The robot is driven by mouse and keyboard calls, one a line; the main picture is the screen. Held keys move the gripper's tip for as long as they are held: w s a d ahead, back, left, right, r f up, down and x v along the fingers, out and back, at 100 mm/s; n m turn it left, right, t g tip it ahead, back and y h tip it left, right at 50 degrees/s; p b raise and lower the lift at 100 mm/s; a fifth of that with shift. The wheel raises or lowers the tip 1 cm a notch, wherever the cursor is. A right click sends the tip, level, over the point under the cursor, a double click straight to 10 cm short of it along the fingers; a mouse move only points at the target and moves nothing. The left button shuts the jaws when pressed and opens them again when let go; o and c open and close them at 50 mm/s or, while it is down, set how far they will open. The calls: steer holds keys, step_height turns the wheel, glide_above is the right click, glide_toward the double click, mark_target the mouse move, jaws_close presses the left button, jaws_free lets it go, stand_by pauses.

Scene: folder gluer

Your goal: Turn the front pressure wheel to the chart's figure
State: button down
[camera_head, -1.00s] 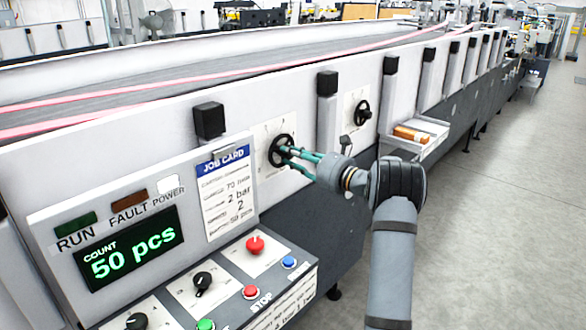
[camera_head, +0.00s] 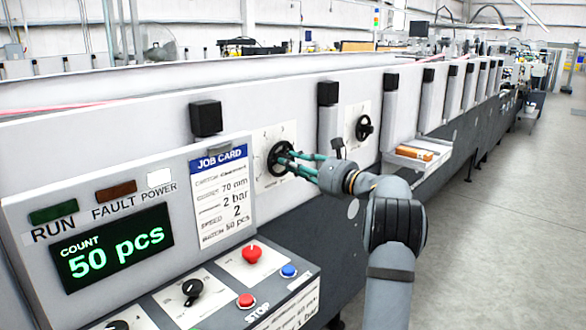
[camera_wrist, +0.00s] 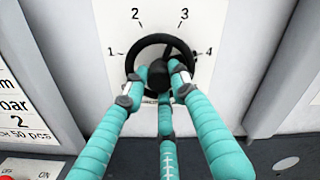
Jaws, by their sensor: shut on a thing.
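The front pressure wheel (camera_head: 280,158) is a black handwheel on a pale plate on the machine's side. In the wrist view the wheel (camera_wrist: 160,68) sits inside a dial with figures 1, 2, 3 and 4. My gripper (camera_wrist: 160,82) has teal fingers closed on the wheel's hub and inner part. My gripper also shows in the head view (camera_head: 290,158), reaching in from the right. The fingers hide the lower part of the wheel, and I cannot tell which figure it points to. The job card (camera_head: 221,192) reads 2 bar for one line and speed 2.
A second black handwheel (camera_head: 364,127) is farther along the machine. A tray (camera_head: 424,147) holding orange-brown items juts out beyond it. The control panel (camera_head: 246,254) with knobs and buttons is at the near left. The display (camera_head: 112,247) reads 50 pcs. Floor at right is clear.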

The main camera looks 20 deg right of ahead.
stand_by(0.3)
steer(key=c, duration=1.4)
jaws_free()
steer(key=shift+c, duration=0.2)
steer(key=shift+o, duration=0.2)
steer(key=v, duration=1.2)
steer(key=shift+w, duration=0.1)
steer(key=x, duration=1.2)
